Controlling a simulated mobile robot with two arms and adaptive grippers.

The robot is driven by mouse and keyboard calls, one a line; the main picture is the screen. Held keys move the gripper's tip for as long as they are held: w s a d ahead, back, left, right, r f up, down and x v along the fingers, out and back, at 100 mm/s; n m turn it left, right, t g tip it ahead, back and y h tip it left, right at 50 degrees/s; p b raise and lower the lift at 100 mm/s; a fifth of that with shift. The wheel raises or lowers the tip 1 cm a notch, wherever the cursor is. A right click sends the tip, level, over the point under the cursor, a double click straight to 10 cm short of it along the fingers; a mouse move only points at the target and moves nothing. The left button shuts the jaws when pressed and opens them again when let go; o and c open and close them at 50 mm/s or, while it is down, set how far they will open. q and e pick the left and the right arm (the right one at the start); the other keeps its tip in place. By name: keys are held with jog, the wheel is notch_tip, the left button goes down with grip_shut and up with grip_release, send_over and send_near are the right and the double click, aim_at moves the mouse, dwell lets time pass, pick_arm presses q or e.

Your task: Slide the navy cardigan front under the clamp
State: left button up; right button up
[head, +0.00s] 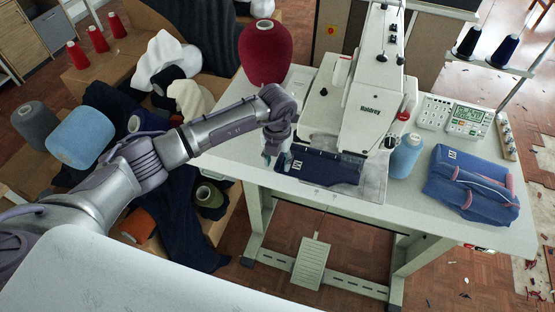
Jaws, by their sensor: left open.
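The navy cardigan front (325,169) lies flat on the machine table in front of the white buttonhole machine (364,110). Its far edge is close to the machine head, where the clamp area is dark and small; I cannot tell whether any cloth is under the clamp. My left gripper (275,158) points down at the left end of the navy piece. It is open, and its fingertips are close to the cloth edge; I cannot tell whether they touch it. My right gripper is not in view.
A light blue thread cone (406,156) and a folded blue garment (471,184) stand right of the machine. A control panel (455,118) is behind them. A large red cone (265,52) stands at the back left. Cones and dark cloth crowd the left; the table's front left is clear.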

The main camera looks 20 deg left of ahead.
pick_arm(q)
notch_tip(320, 180, up, 12)
dwell(0.4)
jog(key=shift+a, duration=0.1)
